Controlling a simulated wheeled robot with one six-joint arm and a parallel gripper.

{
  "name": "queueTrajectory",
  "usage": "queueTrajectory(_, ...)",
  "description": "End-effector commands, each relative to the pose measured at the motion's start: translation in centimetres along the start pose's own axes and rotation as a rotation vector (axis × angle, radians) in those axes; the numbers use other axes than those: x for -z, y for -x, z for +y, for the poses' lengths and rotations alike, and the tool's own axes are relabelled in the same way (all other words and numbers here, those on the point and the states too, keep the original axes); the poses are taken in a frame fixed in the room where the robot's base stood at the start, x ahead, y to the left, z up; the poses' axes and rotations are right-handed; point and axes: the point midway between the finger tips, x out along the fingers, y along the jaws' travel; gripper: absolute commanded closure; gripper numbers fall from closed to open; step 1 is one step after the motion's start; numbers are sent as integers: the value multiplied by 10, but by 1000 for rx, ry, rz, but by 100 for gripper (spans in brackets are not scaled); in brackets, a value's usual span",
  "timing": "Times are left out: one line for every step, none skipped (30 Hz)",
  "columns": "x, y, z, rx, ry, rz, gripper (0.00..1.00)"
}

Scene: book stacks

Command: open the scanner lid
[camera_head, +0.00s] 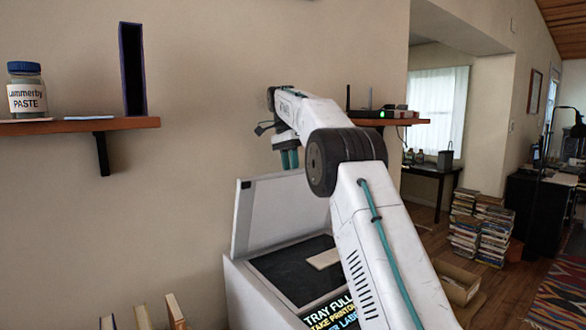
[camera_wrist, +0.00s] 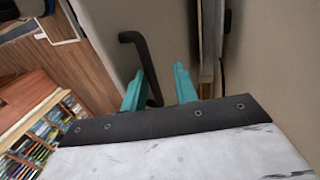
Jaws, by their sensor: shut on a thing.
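The scanner (camera_head: 240,295) stands below the wall shelf, in front of me. Its pale lid (camera_head: 278,212) is raised and tilted back near the wall, with the dark glass bed (camera_head: 285,265) uncovered. My gripper (camera_head: 289,159) is at the lid's upper edge, its teal fingers pointing down. In the wrist view, a dark bent bar (camera_wrist: 138,50), which looks like the lid's handle, runs down between the teal fingers (camera_wrist: 158,88). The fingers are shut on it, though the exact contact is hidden. My arm covers the right part of the lid and scanner.
A pale flat piece (camera_head: 324,259) lies on the glass. A lit display (camera_head: 332,312) reads TRAY FULL. Book stacks (camera_head: 480,228) stand on the floor at right.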

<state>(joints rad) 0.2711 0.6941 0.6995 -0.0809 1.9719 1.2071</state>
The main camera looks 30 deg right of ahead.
Motion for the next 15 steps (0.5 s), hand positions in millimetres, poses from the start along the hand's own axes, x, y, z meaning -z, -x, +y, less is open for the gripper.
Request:
queueTrajectory(-3, 3, -6, 24, 7, 6, 100)
queueTrajectory(-3, 3, -6, 24, 7, 6, 100)
queueTrajectory(-3, 3, -5, 24, 7, 6, 100)
queueTrajectory(-3, 3, -5, 24, 7, 6, 100)
queueTrajectory(-3, 3, -5, 24, 7, 6, 100)
queueTrajectory(-3, 3, -5, 24, 7, 6, 100)
queueTrajectory(-3, 3, -5, 24, 8, 6, 100)
queueTrajectory(-3, 3, -5, 24, 8, 6, 100)
queueTrajectory(-3, 4, -5, 24, 8, 7, 100)
queueTrajectory(-4, 4, -5, 25, 8, 7, 100)
queueTrajectory(-4, 4, -5, 24, 8, 6, 67)
queueTrajectory(-4, 3, -5, 23, 7, 6, 67)
queueTrajectory(-3, 3, -5, 22, 7, 6, 67)
queueTrajectory(-3, 3, -5, 22, 7, 6, 67)
queueTrajectory(-3, 3, -5, 21, 6, 5, 67)
